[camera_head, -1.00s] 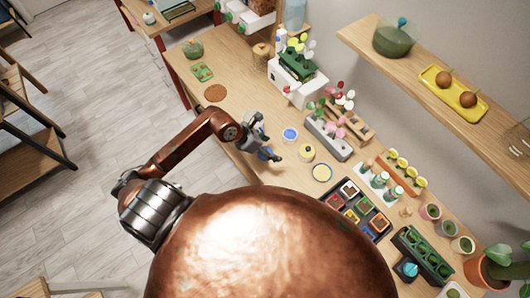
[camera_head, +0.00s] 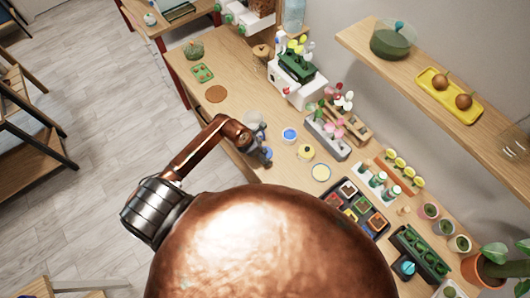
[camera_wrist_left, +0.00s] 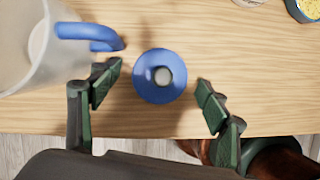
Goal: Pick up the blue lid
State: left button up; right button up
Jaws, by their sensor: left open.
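The blue lid (camera_wrist_left: 140,82), round with a grey knob on top, lies on the wooden table in the left wrist view. My left gripper (camera_wrist_left: 156,92) is open, with its green-padded fingers on either side of the lid, apart from it. In the head view my left gripper (camera_head: 264,157) is over the table's near edge, and the lid is not clearly visible there. A clear jug (camera_wrist_left: 28,48) with a blue handle stands just left of the lid, the handle close to the left finger. My right gripper is not in view.
In the head view, a blue dish (camera_head: 290,134), a yellow jar (camera_head: 306,152) and a pale round dish (camera_head: 321,173) are nearby. A tray of coloured pots (camera_head: 357,207) is farther right.

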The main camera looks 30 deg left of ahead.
pick_arm(q)
jog(key=shift+c, duration=0.3)
jog(key=c, duration=0.9)
jog(key=shift+r, duration=0.1)
jog(key=shift+c, duration=0.2)
